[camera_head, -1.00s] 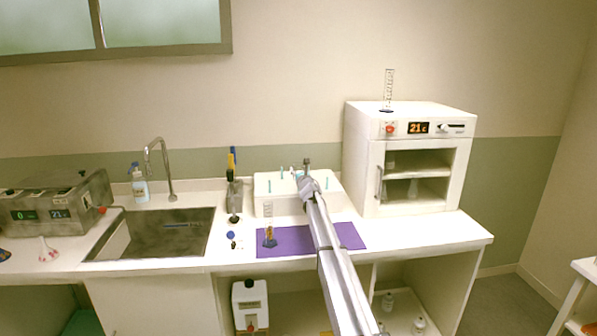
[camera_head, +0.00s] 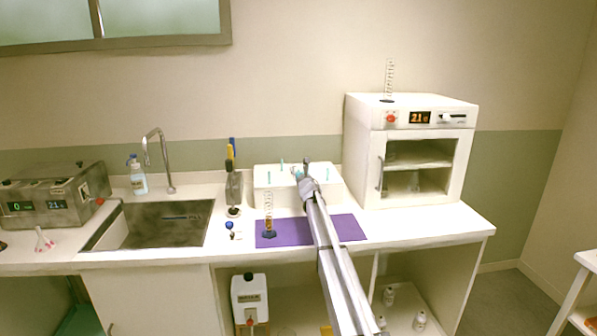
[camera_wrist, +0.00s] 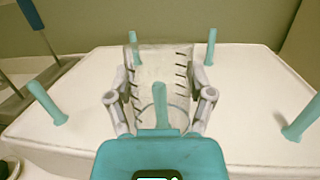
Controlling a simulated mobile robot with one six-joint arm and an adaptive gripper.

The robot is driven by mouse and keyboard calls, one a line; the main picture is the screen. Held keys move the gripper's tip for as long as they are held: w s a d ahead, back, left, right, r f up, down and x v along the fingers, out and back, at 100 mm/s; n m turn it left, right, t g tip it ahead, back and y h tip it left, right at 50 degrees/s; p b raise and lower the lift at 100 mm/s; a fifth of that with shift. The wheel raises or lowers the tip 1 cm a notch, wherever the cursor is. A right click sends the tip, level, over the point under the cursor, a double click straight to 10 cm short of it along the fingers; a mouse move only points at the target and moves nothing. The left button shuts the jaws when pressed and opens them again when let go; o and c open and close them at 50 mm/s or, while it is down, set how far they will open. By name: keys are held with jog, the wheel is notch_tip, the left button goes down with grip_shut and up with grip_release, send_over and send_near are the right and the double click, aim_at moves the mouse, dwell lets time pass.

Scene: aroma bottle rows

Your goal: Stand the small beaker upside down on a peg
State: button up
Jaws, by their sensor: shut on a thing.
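My gripper (camera_wrist: 160,98) is shut on the small beaker (camera_wrist: 148,62), a clear glass with dark graduation marks, held between its two grey fingers. A teal peg (camera_wrist: 160,95) shows through the glass in the wrist view; I cannot tell whether it is inside the beaker or behind it. The white peg block (camera_wrist: 75,112) lies under the gripper, with other teal pegs (camera_wrist: 47,102) standing around it. In the head view my gripper (camera_head: 301,174) is over the white block (camera_head: 275,199), and the beaker is too small to make out.
A purple mat (camera_head: 290,236) lies in front of the block, with a graduated cylinder (camera_head: 268,215) on its left. A white oven (camera_head: 365,165) stands close on the right, with another cylinder (camera_head: 389,78) on top. A sink (camera_head: 160,223) is at the left.

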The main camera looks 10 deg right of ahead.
aim_at(299, 163)
jog(key=o, duration=1.2)
jog(key=shift+r, duration=0.2)
notch_tip(299, 163, up, 6)
jog(key=p, duration=0.6)
jog(key=shift+f, duration=0.1)
jog(key=shift+s+r+t+p, duration=0.25)
jog(key=shift+r+t, duration=0.2)
jog(key=shift+r, duration=0.45)
jog(key=shift+s+r+t+p, duration=0.1)
jog(key=shift+r+t+p, duration=0.1)
jog(key=shift+r+t, duration=0.45)
jog(key=s+r+p, duration=0.2)
jog(key=s, duration=1)
jog(key=s+r+p, duration=0.2)
jog(key=s+r, duration=0.1)
jog(key=s, duration=0.9)
jog(key=shift+r, duration=0.15)
jog(key=shift+s, duration=0.15)
